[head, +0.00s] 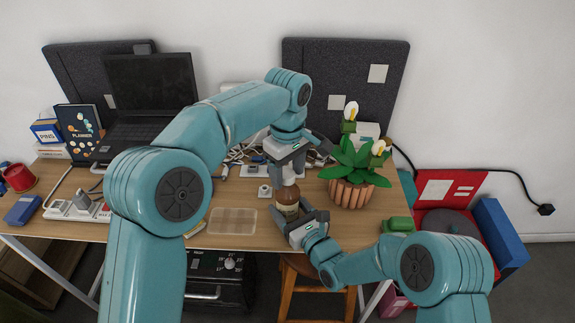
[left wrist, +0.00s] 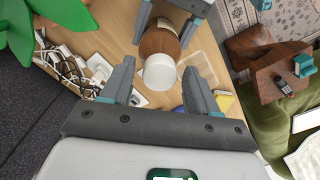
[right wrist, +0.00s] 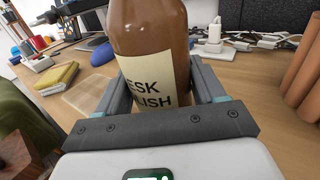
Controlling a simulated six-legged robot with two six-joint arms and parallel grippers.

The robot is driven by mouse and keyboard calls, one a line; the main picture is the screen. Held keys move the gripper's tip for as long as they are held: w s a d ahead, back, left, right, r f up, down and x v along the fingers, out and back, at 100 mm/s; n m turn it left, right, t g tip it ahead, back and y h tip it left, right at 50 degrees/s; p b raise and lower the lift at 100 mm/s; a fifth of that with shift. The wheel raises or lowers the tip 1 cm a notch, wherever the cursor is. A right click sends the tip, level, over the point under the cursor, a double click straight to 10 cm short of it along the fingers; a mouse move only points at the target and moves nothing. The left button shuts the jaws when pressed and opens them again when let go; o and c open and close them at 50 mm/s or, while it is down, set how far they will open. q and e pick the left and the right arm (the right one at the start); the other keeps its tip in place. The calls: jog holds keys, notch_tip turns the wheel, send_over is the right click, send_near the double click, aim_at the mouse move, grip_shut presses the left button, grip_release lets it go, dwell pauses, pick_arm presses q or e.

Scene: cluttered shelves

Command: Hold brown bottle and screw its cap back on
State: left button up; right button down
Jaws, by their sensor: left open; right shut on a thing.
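The brown bottle (head: 287,196) stands upright over the desk's front part; a cream label with dark letters shows in the right wrist view (right wrist: 153,85). My right gripper (head: 301,212) is shut around the bottle's body from the front right. The white cap (left wrist: 159,73) sits at the top of the bottle in the left wrist view; I cannot tell how tightly it is seated. My left gripper (head: 286,166) is open directly above the bottle, pointing down. Its fingers (left wrist: 160,85) lie on either side of the cap, apart from it. The bottle's neck is mostly hidden.
A potted plant (head: 350,185) stands close to the right of the bottle. A clear flat tray (head: 232,221) lies to its left. Power strips and cables (head: 258,170) lie behind. A laptop (head: 150,85) stands at the back left. The desk's front edge is close.

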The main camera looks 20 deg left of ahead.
pick_arm(q)
jog(key=c, duration=1.1)
jog(key=m, duration=0.5)
jog(key=shift+m, duration=0.4)
jog(key=m, duration=1.5)
jog(key=shift+m, duration=0.3)
jog(key=o, duration=1.3)
jog(key=shift+c, duration=0.2)
